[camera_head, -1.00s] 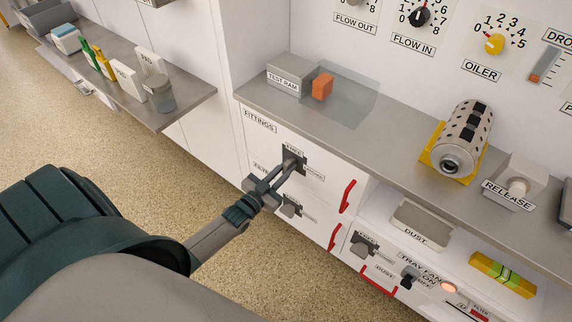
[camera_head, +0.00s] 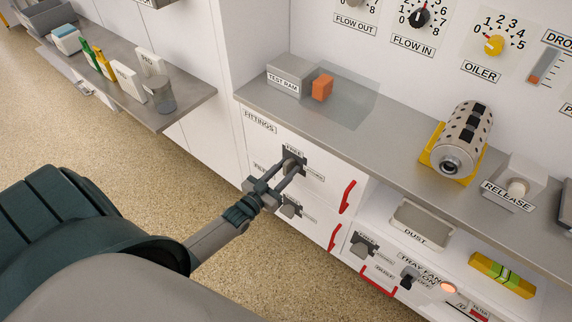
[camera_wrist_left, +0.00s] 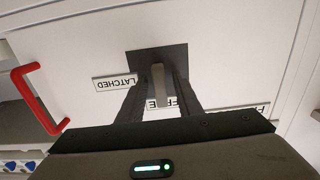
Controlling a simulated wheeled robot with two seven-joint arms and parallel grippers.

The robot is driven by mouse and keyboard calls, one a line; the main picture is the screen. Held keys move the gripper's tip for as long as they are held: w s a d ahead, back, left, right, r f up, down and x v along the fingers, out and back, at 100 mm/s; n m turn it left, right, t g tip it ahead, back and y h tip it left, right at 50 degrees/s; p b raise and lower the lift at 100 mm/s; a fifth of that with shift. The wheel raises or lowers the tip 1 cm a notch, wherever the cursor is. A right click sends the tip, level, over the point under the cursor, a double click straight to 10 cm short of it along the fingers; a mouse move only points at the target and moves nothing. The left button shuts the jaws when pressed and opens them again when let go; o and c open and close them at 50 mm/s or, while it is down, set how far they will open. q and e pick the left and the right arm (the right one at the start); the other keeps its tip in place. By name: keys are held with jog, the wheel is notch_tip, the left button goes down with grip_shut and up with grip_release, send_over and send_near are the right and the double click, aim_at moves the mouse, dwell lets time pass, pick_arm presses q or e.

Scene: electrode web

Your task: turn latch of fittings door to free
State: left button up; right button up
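The fittings door (camera_head: 262,138) is a white panel marked FITTINGS and appears closed. Its latch (camera_head: 293,163) has a dark square plate and a grey handle, with FREE and LATCHED labels. In the left wrist view the latch handle (camera_wrist_left: 161,84) points down the picture, toward the partly hidden FREE label; the LATCHED label is at left. My left gripper (camera_head: 287,167) is open, with one finger on each side of the handle. Gaps show between fingers and handle in the left wrist view (camera_wrist_left: 160,90). The fingers partly cover the latch in the head view. My right gripper is not in view.
A grey counter (camera_head: 375,150) juts out above the door and carries a test ram block (camera_head: 290,76) and an orange block (camera_head: 322,87). A red handle (camera_head: 347,196) is on the door's right side. More latched panels lie below and right.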

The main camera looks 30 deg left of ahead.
pick_arm(q)
jog(key=s+a, duration=0.1)
jog(key=s, duration=1.6)
jog(key=shift+s+a+b, duration=0.15)
jog(key=shift+a+b, duration=0.05)
jog(key=shift+b, duration=0.1)
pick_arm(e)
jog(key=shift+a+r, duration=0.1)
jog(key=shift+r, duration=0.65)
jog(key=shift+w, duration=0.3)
